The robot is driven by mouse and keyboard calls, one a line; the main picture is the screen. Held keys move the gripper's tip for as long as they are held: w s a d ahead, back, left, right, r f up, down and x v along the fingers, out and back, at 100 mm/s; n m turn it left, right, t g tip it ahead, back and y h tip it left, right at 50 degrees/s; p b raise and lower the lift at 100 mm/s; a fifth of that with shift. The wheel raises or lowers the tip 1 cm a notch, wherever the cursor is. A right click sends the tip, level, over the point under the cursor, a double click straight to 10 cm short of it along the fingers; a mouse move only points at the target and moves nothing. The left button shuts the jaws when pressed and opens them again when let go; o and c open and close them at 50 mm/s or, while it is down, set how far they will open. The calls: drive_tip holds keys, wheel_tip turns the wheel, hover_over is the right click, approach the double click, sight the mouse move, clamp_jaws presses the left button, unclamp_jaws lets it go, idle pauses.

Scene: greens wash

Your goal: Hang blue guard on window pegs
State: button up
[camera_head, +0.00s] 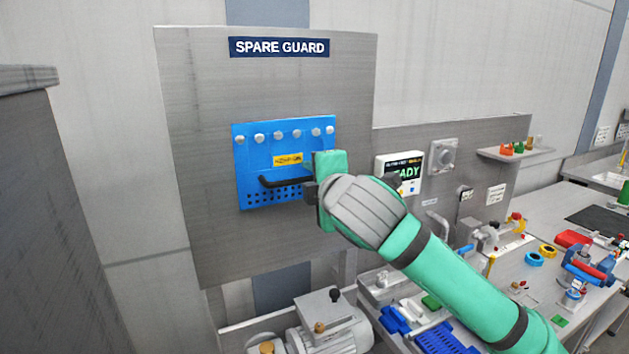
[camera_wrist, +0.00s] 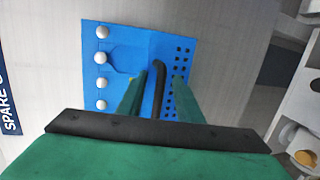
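The blue guard (camera_head: 255,170) hangs flat on a grey panel under the "SPARE GUARD" sign (camera_head: 279,47). Round silver pegs (camera_head: 296,133) show along its upper edge, and small holes line its lower part. A black bar handle (camera_head: 277,182) crosses its front. In the wrist view, the guard (camera_wrist: 125,65) appears turned sideways, with the handle (camera_wrist: 158,85) between my green fingers. My gripper (camera_wrist: 157,92) is open, with gaps visible beside the handle. In the head view, my gripper (camera_head: 318,190) covers the guard's right side and the handle's right end.
A white display box (camera_head: 400,172) is mounted on the wall just right of my gripper. A motor-like machine (camera_head: 325,325) stands below the panel. The bench (camera_head: 520,270) at right holds coloured parts and a blue perforated piece (camera_head: 445,341). A dark cabinet (camera_head: 45,200) stands at left.

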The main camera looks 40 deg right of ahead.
drive_tip(key=shift+c, duration=0.6)
clamp_jaws()
drive_tip(key=shift+s, duration=0.15)
drive_tip(key=shift+a+r, duration=0.1)
drive_tip(key=shift+r, duration=1)
drive_tip(key=shift+r, duration=0.1)
drive_tip(key=shift+s+r, duration=0.1)
drive_tip(key=shift+r, duration=0.8)
drive_tip(key=shift+r, duration=0.2)
